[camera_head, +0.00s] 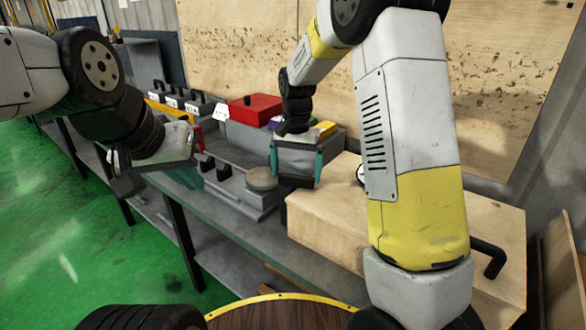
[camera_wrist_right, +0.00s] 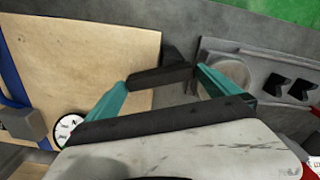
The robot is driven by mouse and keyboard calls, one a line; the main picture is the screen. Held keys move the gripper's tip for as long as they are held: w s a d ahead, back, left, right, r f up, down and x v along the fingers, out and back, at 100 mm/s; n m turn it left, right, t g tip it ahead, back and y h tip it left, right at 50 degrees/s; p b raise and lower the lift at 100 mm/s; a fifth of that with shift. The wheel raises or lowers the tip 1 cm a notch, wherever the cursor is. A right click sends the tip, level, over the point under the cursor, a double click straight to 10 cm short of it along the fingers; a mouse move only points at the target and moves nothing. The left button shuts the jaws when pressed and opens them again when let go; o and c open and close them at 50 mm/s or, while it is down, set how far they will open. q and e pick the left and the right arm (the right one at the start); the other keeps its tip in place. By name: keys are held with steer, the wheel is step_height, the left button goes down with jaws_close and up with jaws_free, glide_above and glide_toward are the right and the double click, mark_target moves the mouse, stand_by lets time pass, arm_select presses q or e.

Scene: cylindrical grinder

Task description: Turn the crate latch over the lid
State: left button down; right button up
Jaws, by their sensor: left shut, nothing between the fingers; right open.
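A pale wooden crate (camera_head: 325,222) stands on the bench at the right, partly hidden behind my right arm. Its flat wooden top also shows at the left of the right wrist view (camera_wrist_right: 85,65). A black bent bar (camera_head: 490,258) sticks out at its right end; I cannot tell whether this is the latch. My right gripper (camera_head: 297,178) is open, with teal fingers pointing down near the crate's far left corner; nothing shows held between them (camera_wrist_right: 180,78). My left gripper (camera_head: 125,186) is shut and empty, away to the left at the bench's front edge.
A grey fixture with a round disc (camera_head: 262,178) stands left of the crate. A red box (camera_head: 255,108) and several black-handled grey boxes (camera_head: 185,98) line the bench behind. A white dial (camera_wrist_right: 68,128) sits by the crate. Green floor (camera_head: 60,215) is clear at the left.

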mark_target(298, 176)
step_height(298, 176, up, 6)
steer(key=shift+f, duration=0.1)
steer(key=shift+r, duration=0.2)
steer(key=shift+s+d+r, duration=0.15)
steer(key=shift+s+r, duration=0.05)
steer(key=shift+r, duration=0.05)
steer(key=s+d+r+n+t+y, duration=0.1)
steer(key=s+d+r+n+t, duration=0.1)
steer(key=s, duration=1)
steer(key=s+d+r+n+t+y, duration=0.1)
steer(key=s+d+r+t, duration=0.3)
steer(key=s, duration=0.8)
step_height(298, 176, up, 2)
steer(key=shift+s+d+r+n, duration=0.15)
steer(key=shift+s+d+n, duration=0.1)
steer(key=shift+d+n, duration=0.65)
steer(key=shift+d, duration=0.2)
